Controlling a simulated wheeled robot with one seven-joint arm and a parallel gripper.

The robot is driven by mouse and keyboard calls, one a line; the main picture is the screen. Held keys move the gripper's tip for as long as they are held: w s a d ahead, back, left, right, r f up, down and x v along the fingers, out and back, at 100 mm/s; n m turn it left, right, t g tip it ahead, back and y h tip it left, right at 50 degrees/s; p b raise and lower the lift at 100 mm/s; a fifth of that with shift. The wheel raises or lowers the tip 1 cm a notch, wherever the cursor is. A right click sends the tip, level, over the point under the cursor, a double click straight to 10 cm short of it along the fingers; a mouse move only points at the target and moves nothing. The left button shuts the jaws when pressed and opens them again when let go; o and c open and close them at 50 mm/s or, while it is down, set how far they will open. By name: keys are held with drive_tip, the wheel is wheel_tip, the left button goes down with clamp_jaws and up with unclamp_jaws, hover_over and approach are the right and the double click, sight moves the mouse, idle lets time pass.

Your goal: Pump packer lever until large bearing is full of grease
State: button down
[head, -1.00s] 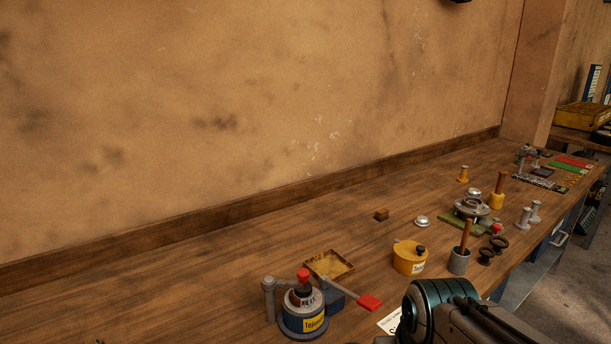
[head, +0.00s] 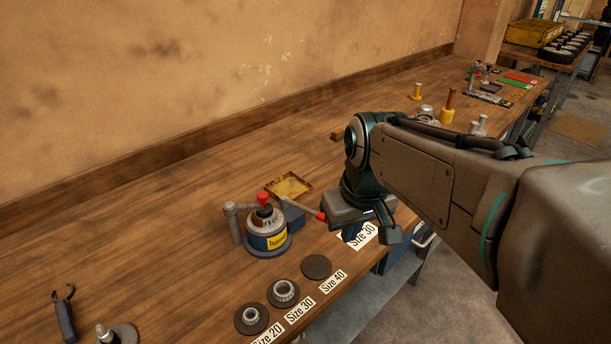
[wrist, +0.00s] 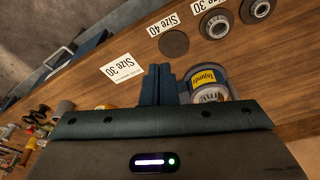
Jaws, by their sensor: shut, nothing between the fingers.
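The grease packer (head: 268,235) stands on the bench, a round pot with a blue base, yellow label and red knob on top. Its lever (head: 303,208) reaches right and ends in a red handle (head: 320,216). My gripper (head: 350,236) points down just right of the handle, fingers shut and empty. I cannot tell whether it touches the handle. The wrist view shows the shut fingers (wrist: 160,82) left of the packer (wrist: 210,85); the lever is hidden there. Whether a bearing sits in the packer is unclear.
Two bearings (head: 286,289) (head: 250,314) sit on dark discs, beside an empty disc (head: 316,266) and size labels. A yellowish open tray (head: 289,187) is behind the packer. My arm hides part of the bench.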

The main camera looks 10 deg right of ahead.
drive_tip(key=w+a+r+n+y+p, duration=0.1)
drive_tip(key=w+r+n, duration=0.4)
drive_tip(key=w+r, duration=0.5)
drive_tip(key=shift+w+r+g+p, duration=0.15)
drive_tip(key=shift+w+g+p, duration=0.2)
drive_tip(key=shift+w+g, duration=0.05)
drive_tip(key=shift+a, duration=0.1)
drive_tip(key=f, duration=1.2)
drive_tip(key=shift+w+a+f, duration=0.25)
drive_tip(key=shift+w+f, duration=0.1)
drive_tip(key=shift+f, duration=0.05)
drive_tip(key=shift+s+f+p, duration=0.1)
drive_tip(key=shift+f+p, duration=0.2)
drive_tip(key=shift+f, duration=0.2)
